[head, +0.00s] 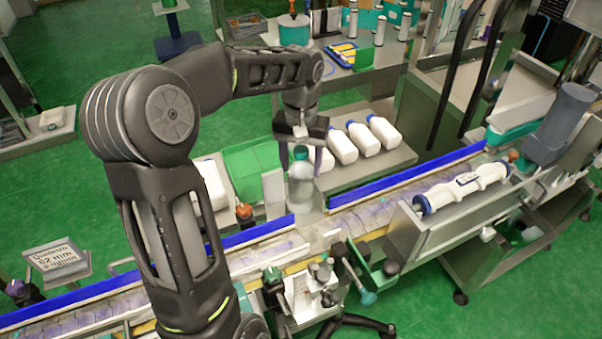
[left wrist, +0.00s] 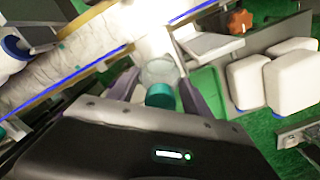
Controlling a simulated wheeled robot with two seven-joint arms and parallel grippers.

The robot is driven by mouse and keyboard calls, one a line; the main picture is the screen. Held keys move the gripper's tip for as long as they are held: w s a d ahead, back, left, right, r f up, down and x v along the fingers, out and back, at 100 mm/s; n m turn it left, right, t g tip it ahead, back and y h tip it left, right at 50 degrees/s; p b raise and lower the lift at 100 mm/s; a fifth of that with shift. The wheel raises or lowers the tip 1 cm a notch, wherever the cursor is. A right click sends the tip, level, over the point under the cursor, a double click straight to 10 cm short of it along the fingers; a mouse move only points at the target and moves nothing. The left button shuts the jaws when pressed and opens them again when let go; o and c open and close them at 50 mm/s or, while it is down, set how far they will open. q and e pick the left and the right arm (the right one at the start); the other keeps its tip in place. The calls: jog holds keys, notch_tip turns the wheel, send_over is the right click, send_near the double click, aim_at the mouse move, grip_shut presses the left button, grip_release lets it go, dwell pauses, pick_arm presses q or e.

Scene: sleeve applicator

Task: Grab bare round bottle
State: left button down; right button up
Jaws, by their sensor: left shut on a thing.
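A clear round bottle with a teal cap (head: 301,184) stands upright at the conveyor in the middle of the head view. My left gripper (head: 301,152) points down from above and is shut on the bottle near its cap. In the left wrist view the bottle's teal cap (left wrist: 160,95) sits between the two fingers of my left gripper (left wrist: 158,88). The bottle's lower part is washed out by glare in the wrist view. I cannot tell whether its base touches the surface below. My right gripper does not show.
The conveyor (head: 350,215) with blue rails runs diagonally under the bottle. Several white bottles (head: 358,138) lie on a shelf behind it.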

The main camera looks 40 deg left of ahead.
aim_at(301, 148)
pick_arm(q)
jog(key=shift+w+r, duration=0.1)
jog(key=shift+r, duration=0.55)
notch_tip(301, 148, up, 6)
jog(key=shift+r+b, duration=0.1)
jog(key=shift+b, duration=0.45)
jog(key=shift+r+p, duration=0.8)
jog(key=shift+r, duration=0.1)
jog(key=shift+r+p, duration=0.4)
jog(key=shift+r, duration=0.05)
jog(key=shift+f, duration=0.1)
jog(key=shift+d, duration=0.1)
